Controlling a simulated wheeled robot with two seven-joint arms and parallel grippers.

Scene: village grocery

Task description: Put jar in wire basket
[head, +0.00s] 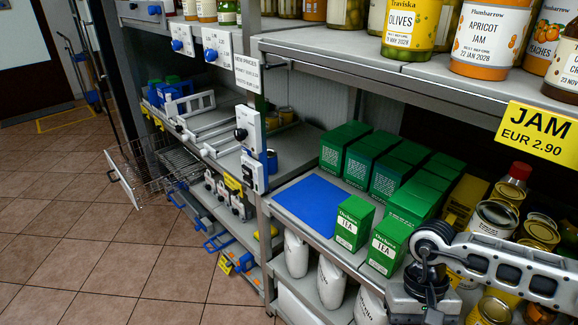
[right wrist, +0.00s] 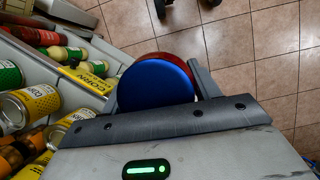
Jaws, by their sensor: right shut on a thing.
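In the right wrist view, my right gripper (right wrist: 160,70) is shut on a jar (right wrist: 158,85). The jar shows a round blue end with a dark red rim behind it, between the two grey fingers. The rest of the jar is hidden. In the head view only my right arm's links show at the lower right, and the jar is out of sight. A wire basket (head: 178,163) sticks out from the shelving at the left of the head view, far from my right arm. It has a pale front panel. My left gripper is not in view.
Green tea boxes (head: 355,222) and a blue mat (head: 311,205) lie on the middle shelf. Cans (head: 495,215) crowd beside my right arm. Large jars, such as an apricot jam jar (head: 490,35), line the upper shelf.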

